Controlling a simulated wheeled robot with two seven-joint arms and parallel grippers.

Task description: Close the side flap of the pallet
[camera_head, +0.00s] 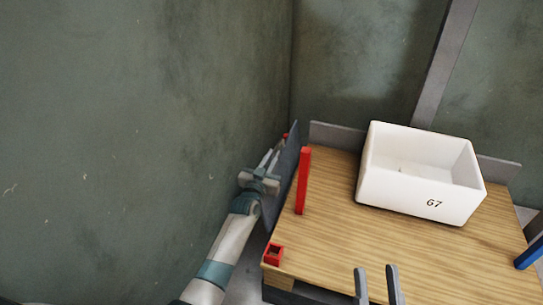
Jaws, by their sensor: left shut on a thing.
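The pallet (330,235) has a wooden deck and stands at the lower right of the head view. Its side flap (284,178) is a dark grey panel at the left edge, standing steeply, with a gap between it and the deck's edge. My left gripper (270,160) is at the flap's outer side, shut on it; the exact contact is hard to see. My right gripper (377,270) shows only as two fingers at the bottom, apart and empty, over the front of the deck.
A grey rear flap (337,136) stands behind. A green wall (130,130) is close on the left.

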